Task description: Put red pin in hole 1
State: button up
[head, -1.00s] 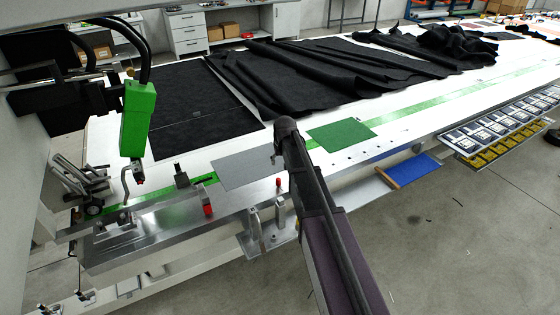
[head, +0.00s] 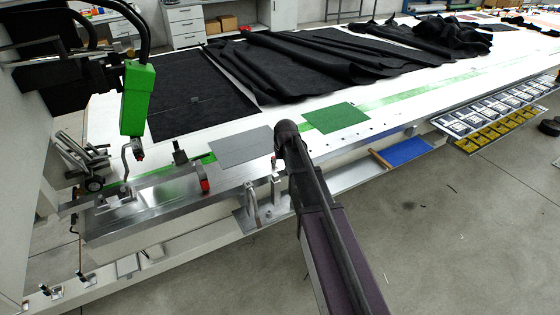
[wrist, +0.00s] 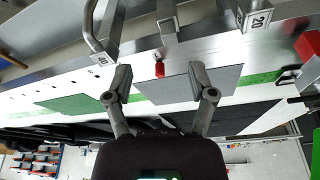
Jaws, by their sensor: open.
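A small red pin (wrist: 159,70) stands upright at the near edge of the white table, beside a grey sheet. In the head view the red pin (head: 273,160) shows small, close to my arm's end. My gripper (wrist: 160,82) is open and empty in the wrist view, with one finger on each side of the pin in the picture. The fingers look apart from it, and their height above it cannot be told. A row of small dark holes (wrist: 60,80) runs along the table edge. I cannot tell which is hole 1.
Metal brackets with number tags (wrist: 256,20) stick out along the edge near the pin. A red block (head: 204,186) sits left of it, by the green welding head (head: 137,98). Grey sheet (head: 240,147), green sheet (head: 336,117) and black fabric (head: 310,65) lie on the table.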

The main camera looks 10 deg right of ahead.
jog(key=s+f+b, duration=0.9)
jog(key=s+f, duration=0.1)
jog(key=s, duration=0.2)
jog(key=shift+s+a+f+b, duration=0.15)
jog(key=shift+s+b, duration=0.05)
jog(key=shift+b, duration=0.1)
jog(key=shift+s, duration=0.1)
jog(key=s+g, duration=0.3)
jog(key=s, duration=1)
jog(key=shift+f, duration=0.3)
jog(key=shift+s, duration=0.1)
dwell(1.1)
jog(key=shift+c, duration=1)
